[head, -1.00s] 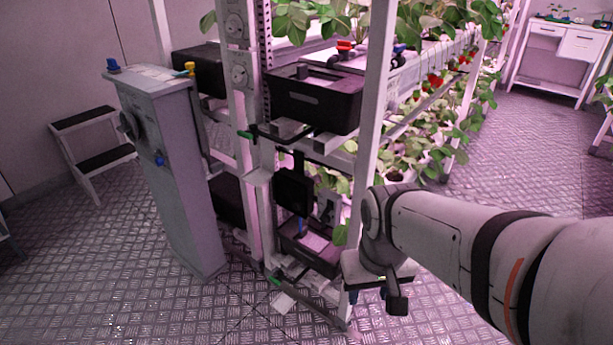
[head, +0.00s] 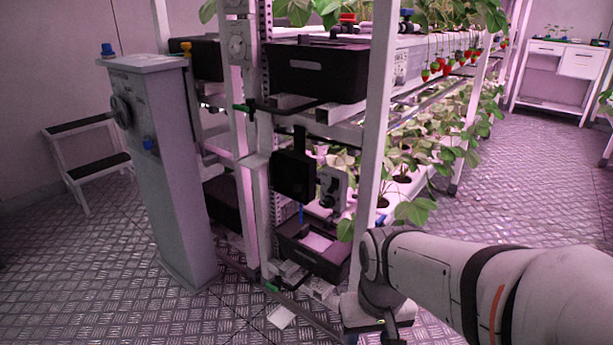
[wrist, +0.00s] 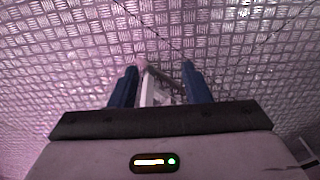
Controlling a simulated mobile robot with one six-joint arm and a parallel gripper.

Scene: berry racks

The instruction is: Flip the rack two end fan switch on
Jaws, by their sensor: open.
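A small grey box with a dark knob or switch (head: 333,188) is mounted low on the end of the near rack, right of a black box (head: 293,177). I cannot tell whether it is the rack two end fan switch, nor its setting. My gripper (head: 376,338) is low at the right front of the rack, below and right of the grey box and apart from it. Its fingertips are partly cut off in the head view. In the wrist view its two blue fingers (wrist: 160,84) are apart and point at the floor, with a pale rack part beyond them.
A grey pedestal (head: 160,180) with a round dial and coloured knobs stands left of the rack. Black bins (head: 317,71) sit on the rack. A white post (head: 373,130) rises near my arm. A step stool (head: 90,160) stands far left.

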